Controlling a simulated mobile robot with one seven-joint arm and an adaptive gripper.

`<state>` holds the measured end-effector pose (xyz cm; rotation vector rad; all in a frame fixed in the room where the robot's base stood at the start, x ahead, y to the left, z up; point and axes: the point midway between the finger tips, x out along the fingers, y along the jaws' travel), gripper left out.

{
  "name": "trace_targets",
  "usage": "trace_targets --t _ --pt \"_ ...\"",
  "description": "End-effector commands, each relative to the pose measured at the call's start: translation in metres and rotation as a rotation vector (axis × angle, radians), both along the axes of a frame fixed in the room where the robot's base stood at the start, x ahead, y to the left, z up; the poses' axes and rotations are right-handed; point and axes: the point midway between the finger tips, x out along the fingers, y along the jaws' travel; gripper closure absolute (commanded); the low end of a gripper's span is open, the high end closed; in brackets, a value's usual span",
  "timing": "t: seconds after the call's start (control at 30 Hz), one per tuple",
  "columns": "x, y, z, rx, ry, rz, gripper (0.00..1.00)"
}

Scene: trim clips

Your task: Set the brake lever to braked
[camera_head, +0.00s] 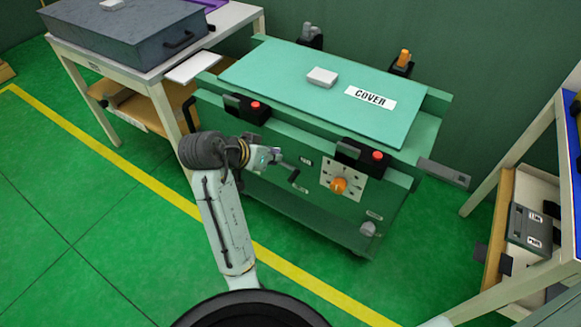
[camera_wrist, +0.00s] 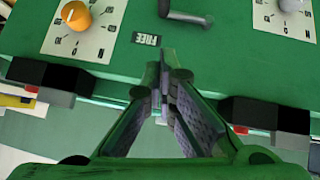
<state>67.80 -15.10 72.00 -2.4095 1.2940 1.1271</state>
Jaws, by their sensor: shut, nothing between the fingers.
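The brake lever is a grey crank-like handle (camera_wrist: 190,18) on the green front panel, at the top middle of the wrist view. In the head view its dark grip (camera_head: 293,175) shows just right of and below my gripper (camera_head: 274,156). A FREE label (camera_wrist: 146,39) lies on the panel beside the lever. In the wrist view, my gripper (camera_wrist: 166,65) is shut and empty, its tips close to the FREE label and short of the lever. I cannot tell whether they touch the panel. The lever's pivot is partly out of the wrist view.
An orange knob (camera_head: 339,185) on a white dial plate sits right of the lever. Two dark clips with red buttons (camera_head: 255,105) (camera_head: 377,155) line the panel's upper edge. A teal COVER board (camera_head: 280,65) lies on top. Tables stand left (camera_head: 130,50) and right.

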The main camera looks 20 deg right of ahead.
Motion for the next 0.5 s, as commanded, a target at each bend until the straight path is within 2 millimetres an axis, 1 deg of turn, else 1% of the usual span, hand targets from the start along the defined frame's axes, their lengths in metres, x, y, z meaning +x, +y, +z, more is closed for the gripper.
trace_targets --t 0.1,0.33,0.37,0.4,0.5 --pt "0.007 -0.017 -0.017 0.000 0.006 -0.002 1.00" --pt "0.024 -0.047 -0.051 0.001 0.005 -0.001 1.00" --pt "0.026 -0.051 -0.055 0.001 0.003 -0.001 1.00" --pt "0.023 -0.050 -0.063 0.002 0.006 0.001 1.00" --pt "0.021 -0.051 -0.077 0.001 0.002 0.001 1.00"
